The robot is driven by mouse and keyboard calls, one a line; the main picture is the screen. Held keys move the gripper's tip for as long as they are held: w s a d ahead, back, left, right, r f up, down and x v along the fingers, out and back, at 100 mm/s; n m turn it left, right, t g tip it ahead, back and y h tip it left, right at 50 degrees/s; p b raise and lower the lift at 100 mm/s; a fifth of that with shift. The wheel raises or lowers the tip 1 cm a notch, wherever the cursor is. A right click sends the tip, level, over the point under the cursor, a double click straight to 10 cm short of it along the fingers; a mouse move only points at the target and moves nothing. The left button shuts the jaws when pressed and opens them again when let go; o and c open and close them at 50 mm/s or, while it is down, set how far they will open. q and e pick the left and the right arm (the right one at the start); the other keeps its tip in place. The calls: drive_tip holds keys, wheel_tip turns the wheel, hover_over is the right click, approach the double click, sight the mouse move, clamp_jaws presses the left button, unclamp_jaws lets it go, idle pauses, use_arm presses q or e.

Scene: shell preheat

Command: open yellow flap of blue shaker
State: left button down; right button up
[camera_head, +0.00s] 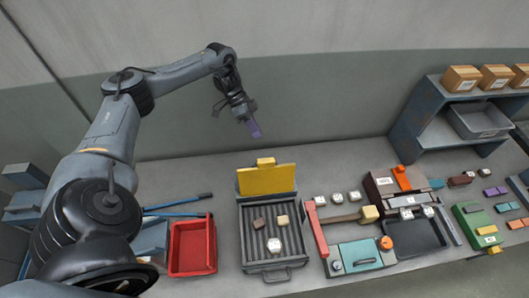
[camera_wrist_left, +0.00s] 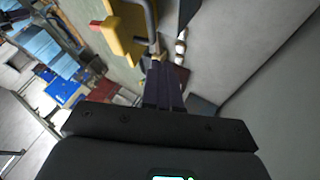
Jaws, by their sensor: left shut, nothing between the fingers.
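The shaker (camera_head: 245,236) shows in the head view as a dark blue-grey ridged tray with a handle at its front. Its yellow flap (camera_head: 267,181) stands raised along the back edge, with a small yellow tab on top. Several small blocks lie in the tray. My left gripper (camera_head: 255,130) is high above and behind the flap, apart from it, with its purple fingers shut and empty. The fingers also show in the left wrist view (camera_wrist_left: 164,88). My right gripper is not in view.
A red bin (camera_head: 193,248) stands left of the shaker. A shelf (camera_head: 421,115) with cartons stands at the back right. The table behind the flap is mostly clear.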

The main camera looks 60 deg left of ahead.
sight(266, 173)
use_arm(q)
drive_tip(key=d+f+p, duration=0.3)
drive_tip(key=d+p, duration=0.1)
drive_tip(key=d, duration=0.3)
drive_tip(key=shift+s+d+f+p, duration=0.15)
drive_tip(key=shift+d+f+p, duration=0.05)
drive_tip(key=shift+f+p, duration=0.2)
